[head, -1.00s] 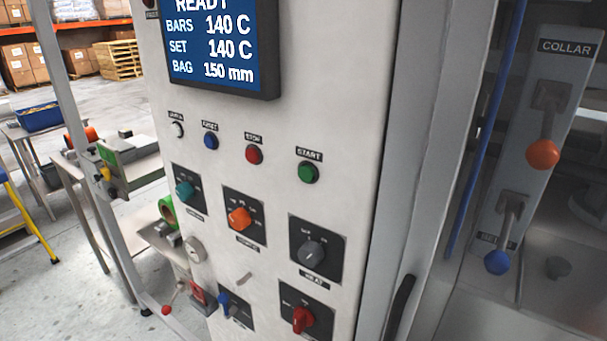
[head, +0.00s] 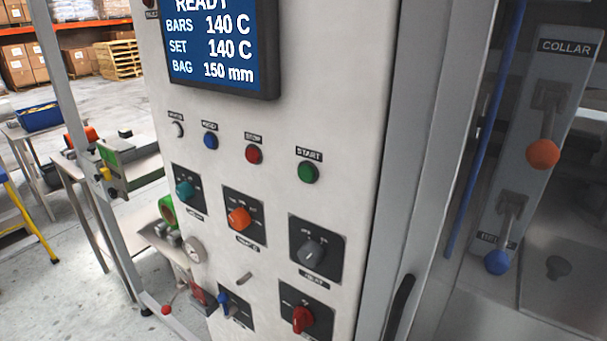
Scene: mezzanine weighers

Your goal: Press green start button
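The green start button (head: 308,172) is a round button on the white control panel (head: 330,120), under a black label reading START. It is the rightmost of a row with a red button (head: 254,154), a blue button (head: 210,141) and a white one (head: 177,129). Above the row, a blue screen (head: 215,48) reads READY, BARS 140 C, SET 140 C, BAG 150 mm. Neither of my grippers is in view. Nothing covers the start button.
Below the buttons are teal (head: 184,190), orange (head: 239,219), grey (head: 311,252), blue and red (head: 302,319) knobs. A black handle (head: 400,306) is at the lower right. Levers with orange (head: 543,154) and blue (head: 497,262) balls stand at right. The space before the panel looks clear.

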